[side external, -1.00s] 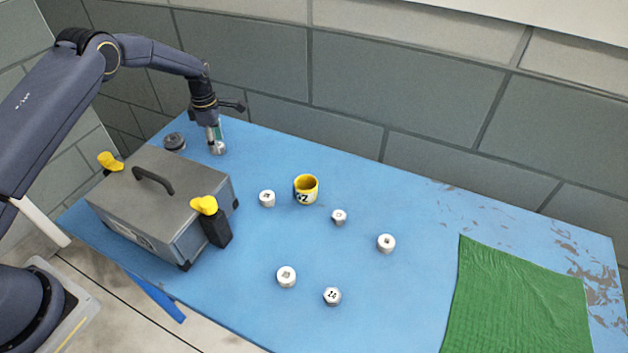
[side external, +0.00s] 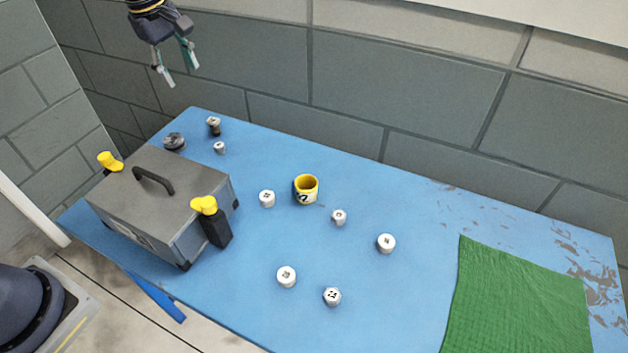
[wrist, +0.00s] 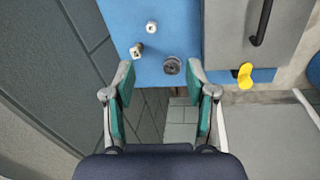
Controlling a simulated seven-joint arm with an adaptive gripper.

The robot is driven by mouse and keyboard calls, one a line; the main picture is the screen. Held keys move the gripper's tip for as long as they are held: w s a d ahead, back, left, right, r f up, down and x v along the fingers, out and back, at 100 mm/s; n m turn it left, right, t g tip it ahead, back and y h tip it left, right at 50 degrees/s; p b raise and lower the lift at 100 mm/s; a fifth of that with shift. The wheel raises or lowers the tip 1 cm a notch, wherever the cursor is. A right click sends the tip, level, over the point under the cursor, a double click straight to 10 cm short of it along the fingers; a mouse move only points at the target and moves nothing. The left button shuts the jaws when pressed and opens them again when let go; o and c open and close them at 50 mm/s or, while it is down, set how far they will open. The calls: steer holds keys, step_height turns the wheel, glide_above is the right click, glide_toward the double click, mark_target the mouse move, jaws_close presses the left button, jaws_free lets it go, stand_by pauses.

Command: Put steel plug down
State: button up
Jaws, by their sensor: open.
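Several small pale metal plugs stand on the blue table; I cannot tell which is the steel plug. One small plug (side external: 219,148) stands near the far left corner, and it also shows in the wrist view (wrist: 151,27). A taller, darker-sided one (side external: 213,126) stands just behind it, also in the wrist view (wrist: 136,51). My gripper (side external: 181,76) is open and empty, high above the table's far left corner. In the wrist view my gripper's fingers (wrist: 161,66) are spread with nothing between them.
A grey case (side external: 155,190) with a black handle and yellow-topped latches stands at the left. A dark round piece (side external: 174,142) lies behind it. A yellow cup (side external: 306,189) stands mid-table among more plugs. A green cloth (side external: 520,300) covers the right end. A block wall runs behind.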

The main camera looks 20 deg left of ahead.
steer(key=s+d+r+m+t, duration=0.1)
steer(key=s+d+r+m, duration=0.2)
steer(key=s+r+m, duration=0.45)
steer(key=s+d+f+m+t, duration=0.1)
steer(key=s+m, duration=0.3)
steer(key=s, duration=0.5)
steer(key=s+d+f+m+t, duration=0.1)
steer(key=s+m, duration=0.3)
steer(key=s, duration=0.6)
steer(key=shift+s+d+f+m+t, duration=0.2)
steer(key=shift+d+f+m+t, duration=0.15)
steer(key=shift+d, duration=0.2)
steer(key=shift+o, duration=0.5)
